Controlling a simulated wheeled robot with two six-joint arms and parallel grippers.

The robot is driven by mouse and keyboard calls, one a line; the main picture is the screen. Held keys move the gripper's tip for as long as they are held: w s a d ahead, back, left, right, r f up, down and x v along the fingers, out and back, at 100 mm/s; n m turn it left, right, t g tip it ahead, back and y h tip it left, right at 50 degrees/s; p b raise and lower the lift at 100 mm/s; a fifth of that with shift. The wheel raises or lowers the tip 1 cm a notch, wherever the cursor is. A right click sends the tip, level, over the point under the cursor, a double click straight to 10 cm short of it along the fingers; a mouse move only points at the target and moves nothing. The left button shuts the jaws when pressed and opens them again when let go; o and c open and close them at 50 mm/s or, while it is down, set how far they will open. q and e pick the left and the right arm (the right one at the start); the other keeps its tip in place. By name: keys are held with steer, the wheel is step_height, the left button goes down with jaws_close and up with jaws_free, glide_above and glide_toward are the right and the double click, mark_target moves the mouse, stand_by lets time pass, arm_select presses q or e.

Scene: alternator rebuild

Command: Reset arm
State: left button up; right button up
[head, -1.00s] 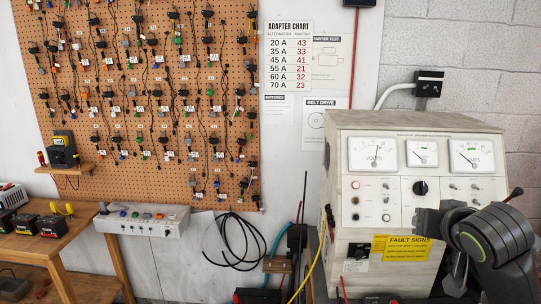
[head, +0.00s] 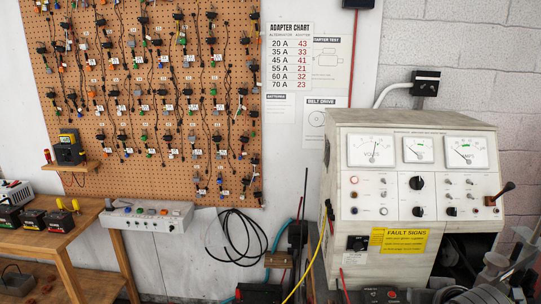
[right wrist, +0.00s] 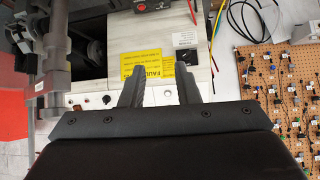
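My right gripper (right wrist: 160,88) shows in the right wrist view with its two dark fingers apart and nothing between them. Beyond the fingertips is the front of the white test bench (head: 358,228) with its yellow fault signs label (head: 405,241). No gripper shows in the head view, and my left gripper is in neither current view.
The test bench carries dial gauges, knobs and a lever (head: 499,194) at its right. A pegboard (head: 120,170) with many hanging adapters is on the wall at the left. A wooden table (head: 75,232) with batteries stands at the lower left. Loose black cable (head: 238,240) hangs between them.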

steer(key=s+f+n+g, duration=0.1)
steer(key=s+f+g, duration=0.2)
steer(key=s+f, duration=0.85)
steer(key=s+f+g, duration=0.3)
steer(key=s+f, duration=0.6)
steer(key=s, duration=0.6)
step_height(320, 180, down, 32)
steer(key=s+g+b, duration=0.1)
steer(key=b, duration=0.5)
arm_select(q)
step_height(320, 180, down, 10)
steer(key=b, duration=0.4)
steer(key=shift+s, duration=0.2)
arm_select(e)
steer(key=s+f+g, duration=0.1)
steer(key=s+f, duration=1.3)
steer(key=f, duration=0.4)
steer(key=shift+s+a+f+y, duration=0.25)
steer(key=shift+s+f+y, duration=0.05)
arm_select(q)
steer(key=shift+c, duration=0.4)
